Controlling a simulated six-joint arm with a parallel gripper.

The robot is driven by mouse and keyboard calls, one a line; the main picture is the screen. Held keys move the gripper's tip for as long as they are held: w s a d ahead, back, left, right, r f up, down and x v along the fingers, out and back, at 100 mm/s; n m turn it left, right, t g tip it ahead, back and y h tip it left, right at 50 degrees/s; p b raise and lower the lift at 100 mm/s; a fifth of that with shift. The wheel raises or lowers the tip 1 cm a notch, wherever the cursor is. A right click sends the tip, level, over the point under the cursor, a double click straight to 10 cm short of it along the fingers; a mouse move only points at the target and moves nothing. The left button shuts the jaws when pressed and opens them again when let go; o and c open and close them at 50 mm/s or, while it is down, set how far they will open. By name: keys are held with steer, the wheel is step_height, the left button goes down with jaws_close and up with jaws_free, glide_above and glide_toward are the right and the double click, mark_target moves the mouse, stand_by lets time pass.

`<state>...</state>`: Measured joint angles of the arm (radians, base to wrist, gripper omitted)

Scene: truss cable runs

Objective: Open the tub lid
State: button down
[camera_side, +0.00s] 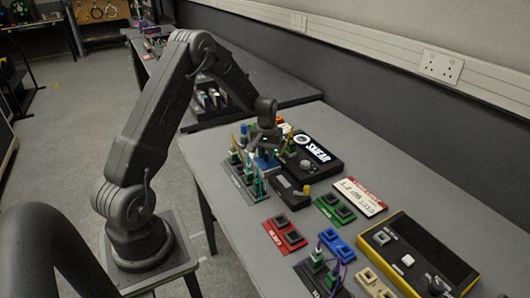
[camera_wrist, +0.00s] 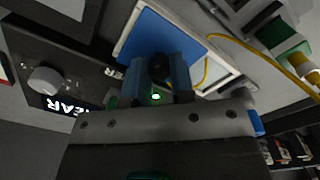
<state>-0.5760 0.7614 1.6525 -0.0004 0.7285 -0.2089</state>
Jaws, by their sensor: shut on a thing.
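The tub shows in the wrist view as a pale-rimmed box (camera_wrist: 224,75) with a flat blue lid (camera_wrist: 140,33) over part of it. My gripper (camera_wrist: 159,72) is shut on a dark round knob (camera_wrist: 158,66) at the lid's near edge. In the side view my gripper (camera_side: 266,142) points down over the blue lid (camera_side: 265,162), at the far end of the table. The fingers and arm hide much of the tub there. I cannot tell whether the lid is seated or raised.
A yellow cable (camera_wrist: 245,45) runs beside the lid. Red (camera_side: 284,234) and blue (camera_side: 328,244) blocks sit nearer.

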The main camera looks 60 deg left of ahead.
mark_target(267, 155)
steer(key=c, duration=1)
jaws_free()
steer(key=shift+o, duration=0.2)
step_height(267, 155, up, 14)
